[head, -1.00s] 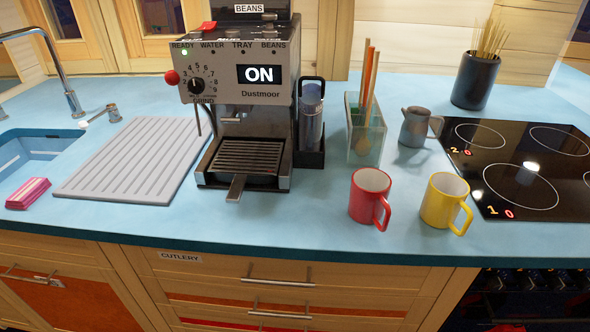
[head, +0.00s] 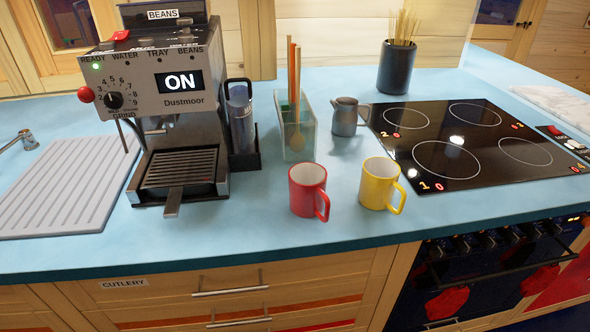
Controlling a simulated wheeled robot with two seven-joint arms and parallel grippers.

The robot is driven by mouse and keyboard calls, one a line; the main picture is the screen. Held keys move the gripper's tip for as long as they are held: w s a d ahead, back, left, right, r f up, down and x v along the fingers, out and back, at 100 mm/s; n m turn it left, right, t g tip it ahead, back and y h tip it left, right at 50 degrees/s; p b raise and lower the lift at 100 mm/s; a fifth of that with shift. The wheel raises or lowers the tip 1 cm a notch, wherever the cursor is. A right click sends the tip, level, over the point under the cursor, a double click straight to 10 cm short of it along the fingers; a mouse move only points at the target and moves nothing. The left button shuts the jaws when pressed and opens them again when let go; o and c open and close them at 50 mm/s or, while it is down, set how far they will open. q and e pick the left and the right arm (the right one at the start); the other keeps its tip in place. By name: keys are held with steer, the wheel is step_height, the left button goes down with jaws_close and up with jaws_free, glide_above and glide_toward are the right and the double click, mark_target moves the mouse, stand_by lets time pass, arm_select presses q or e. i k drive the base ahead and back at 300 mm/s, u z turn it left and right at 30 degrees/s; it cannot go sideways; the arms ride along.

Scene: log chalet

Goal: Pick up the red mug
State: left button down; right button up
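The red mug (head: 305,192) stands upright on the blue countertop, right of the coffee machine and near the front edge. Its handle points to the front right and its top is open. A yellow mug (head: 376,184) stands just to its right, apart from it. Neither of my grippers shows in the head view.
The coffee machine (head: 165,85) stands to the left, its display reading ON. Behind the red mug are a glass utensil holder (head: 298,140) and a grey jug (head: 344,118). A black hob (head: 470,140) lies to the right. The counter (head: 250,235) before the mugs is clear.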

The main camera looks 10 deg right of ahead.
mark_target(307, 181)
steer(key=k, duration=1.3)
steer(key=u, duration=0.75)
steer(key=i, duration=1.45)
steer(key=z, duration=0.6)
